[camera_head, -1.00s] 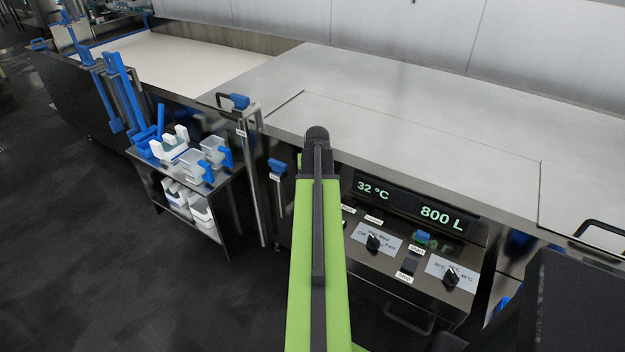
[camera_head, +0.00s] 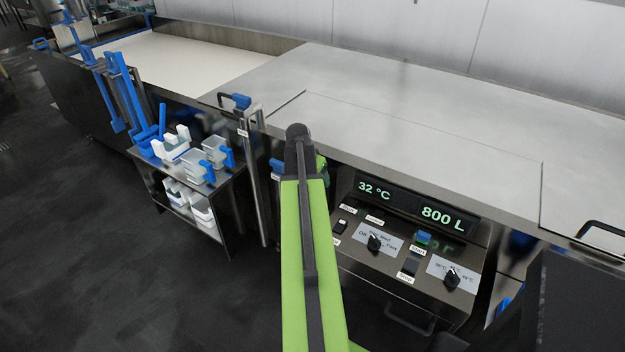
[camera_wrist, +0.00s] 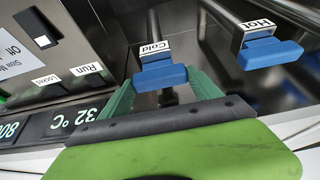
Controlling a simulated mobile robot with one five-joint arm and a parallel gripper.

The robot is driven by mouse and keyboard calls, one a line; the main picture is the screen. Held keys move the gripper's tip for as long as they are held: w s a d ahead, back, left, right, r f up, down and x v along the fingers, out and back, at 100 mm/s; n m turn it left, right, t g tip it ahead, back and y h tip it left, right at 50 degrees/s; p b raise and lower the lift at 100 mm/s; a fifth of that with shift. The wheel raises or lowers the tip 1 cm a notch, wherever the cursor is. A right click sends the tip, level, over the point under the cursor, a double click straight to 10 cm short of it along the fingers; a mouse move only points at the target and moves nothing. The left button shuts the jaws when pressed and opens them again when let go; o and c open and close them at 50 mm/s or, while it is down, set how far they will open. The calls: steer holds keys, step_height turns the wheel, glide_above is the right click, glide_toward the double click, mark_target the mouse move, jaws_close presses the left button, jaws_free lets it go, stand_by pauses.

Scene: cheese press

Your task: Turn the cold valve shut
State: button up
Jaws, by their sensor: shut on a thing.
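The cold valve's blue handle (camera_wrist: 162,77) shows in the wrist view, just below its white "Cold" label (camera_wrist: 154,47) at the end of a grey pipe. My gripper (camera_wrist: 163,84) has its green fingers on either side of this handle and is shut on it. The valve's exact angle is hard to tell.
The hot valve's blue handle (camera_wrist: 270,54) is close on the right in the wrist view. The control panel (camera_head: 400,250), with switches and knobs, lies right of my arm. A steel counter (camera_head: 400,120) is behind. A cart (camera_head: 190,190) with tools stands left.

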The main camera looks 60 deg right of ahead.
stand_by(0.4)
steer(key=o, duration=1.1)
steer(key=p+v, duration=1.6)
steer(key=v, duration=0.1)
steer(key=shift+a+r, duration=0.15)
steer(key=shift+r, duration=0.05)
steer(key=shift+w, duration=0.1)
